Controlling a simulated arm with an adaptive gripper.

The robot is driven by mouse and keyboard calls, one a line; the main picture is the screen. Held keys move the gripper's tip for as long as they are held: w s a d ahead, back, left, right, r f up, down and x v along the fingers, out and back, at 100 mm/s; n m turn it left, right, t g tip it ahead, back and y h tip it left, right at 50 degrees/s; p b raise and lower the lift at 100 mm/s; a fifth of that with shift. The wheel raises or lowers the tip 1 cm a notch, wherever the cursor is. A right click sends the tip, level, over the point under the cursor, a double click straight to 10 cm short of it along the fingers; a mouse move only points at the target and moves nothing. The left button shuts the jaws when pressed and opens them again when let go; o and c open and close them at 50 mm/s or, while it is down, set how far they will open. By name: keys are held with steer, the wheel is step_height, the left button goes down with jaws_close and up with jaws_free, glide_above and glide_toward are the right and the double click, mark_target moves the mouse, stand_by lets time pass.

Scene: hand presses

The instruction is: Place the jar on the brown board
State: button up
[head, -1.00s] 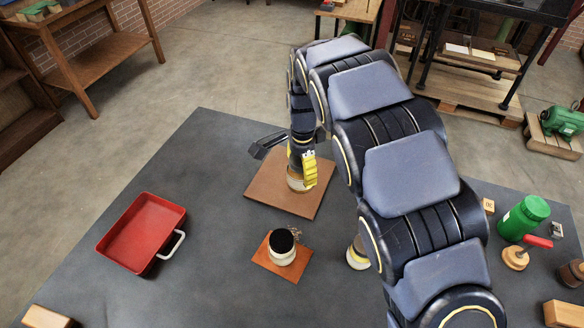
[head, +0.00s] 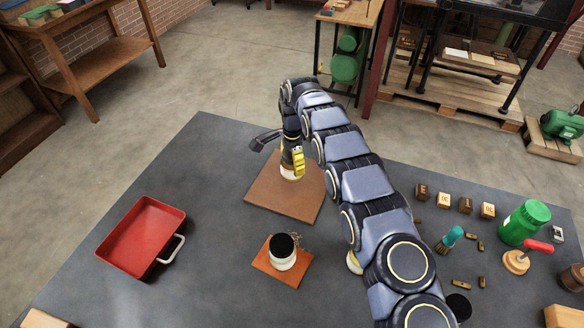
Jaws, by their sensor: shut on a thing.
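My gripper (head: 292,162), with yellow finger parts, is shut on a pale jar (head: 291,176) at the far part of the brown board (head: 295,206). Only the jar's lower part shows below the fingers; the rest is hidden. The jar appears upright, over the board. I cannot tell whether its base touches the board. A second pale jar with a black top (head: 283,246) stands on a smaller orange-brown board (head: 265,265) nearer the camera. Another pale round thing (head: 354,262) is partly hidden behind my arm.
A red tray (head: 125,263) lies at the left of the dark table. At the right are a green container (head: 523,222), a red-handled stamp (head: 519,260), a brush (head: 449,240) and letter blocks (head: 465,205). The table between the tray and the boards is clear.

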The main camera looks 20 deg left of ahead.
mark_target(292, 169)
steer(key=shift+w+a+f, duration=0.15)
steer(key=shift+w+f, duration=0.1)
steer(key=shift+f, duration=1.55)
steer(key=shift+f, duration=0.15)
steer(key=o, duration=1.1)
steer(key=shift+o, duration=0.2)
step_height(292, 169, up, 12)
steer(key=shift+f, duration=0.25)
steer(key=shift+r, duration=0.4)
